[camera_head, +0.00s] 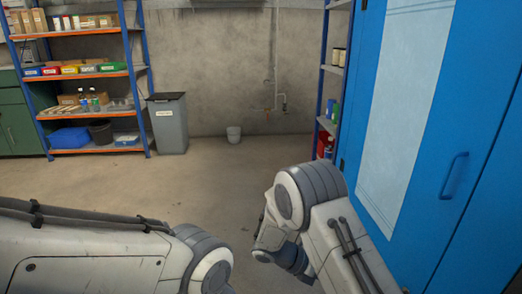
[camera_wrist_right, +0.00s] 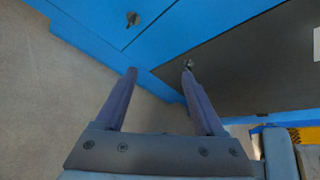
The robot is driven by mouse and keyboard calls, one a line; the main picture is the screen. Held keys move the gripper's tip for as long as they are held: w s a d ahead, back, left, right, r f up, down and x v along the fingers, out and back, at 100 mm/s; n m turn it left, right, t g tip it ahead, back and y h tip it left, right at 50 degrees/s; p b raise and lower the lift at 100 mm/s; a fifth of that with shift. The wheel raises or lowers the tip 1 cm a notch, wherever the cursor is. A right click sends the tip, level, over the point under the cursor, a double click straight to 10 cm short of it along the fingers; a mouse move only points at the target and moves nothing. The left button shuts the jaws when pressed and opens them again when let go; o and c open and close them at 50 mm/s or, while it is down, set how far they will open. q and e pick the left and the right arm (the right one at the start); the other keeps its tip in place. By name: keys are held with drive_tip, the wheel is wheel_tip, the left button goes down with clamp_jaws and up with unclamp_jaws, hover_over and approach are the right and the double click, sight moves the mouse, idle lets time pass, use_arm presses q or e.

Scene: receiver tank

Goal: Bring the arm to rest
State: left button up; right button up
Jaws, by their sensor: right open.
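In the right wrist view my right gripper (camera_wrist_right: 159,72) is open. Its two fingers are apart with nothing between them. A blue cabinet surface with a dark panel (camera_wrist_right: 240,65) lies beyond the fingertips; I cannot tell whether they touch it. In the head view my right arm (camera_head: 325,235) is bent in the lower right, in front of the blue cabinet (camera_head: 440,130), and its gripper is hidden. My left arm (camera_head: 90,260) comes in along the lower left edge. My left gripper is not in view.
The blue cabinet with a handle (camera_head: 454,175) stands close on the right. A shelf unit (camera_head: 80,75) with boxes and a grey bin (camera_head: 168,125) stand at the back left. The middle floor is clear.

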drive_tip(key=s+a+r+m+t+y+p, duration=0.1)
drive_tip(key=s+a+r+m+y+p, duration=0.1)
drive_tip(key=s+a+r+m+y, duration=0.8)
drive_tip(key=s+a+r+m+t+y+p, duration=0.1)
drive_tip(key=s+a+r+m+y, duration=0.3)
drive_tip(key=s+a+r+m, duration=0.65)
drive_tip(key=s+d+r+n+p, duration=0.1)
drive_tip(key=d+r+p, duration=0.1)
drive_tip(key=r+p, duration=1.5)
drive_tip(key=s+d+r+n+p, duration=0.1)
drive_tip(key=r+p, duration=1.6)
drive_tip(key=p, duration=0.4)
drive_tip(key=shift+s+d+r+h, duration=0.2)
drive_tip(key=shift+d+r+h, duration=0.1)
drive_tip(key=shift+d, duration=0.1)
drive_tip(key=shift+f+n, duration=0.1)
drive_tip(key=shift+n, duration=0.15)
drive_tip(key=shift+c, duration=0.3)
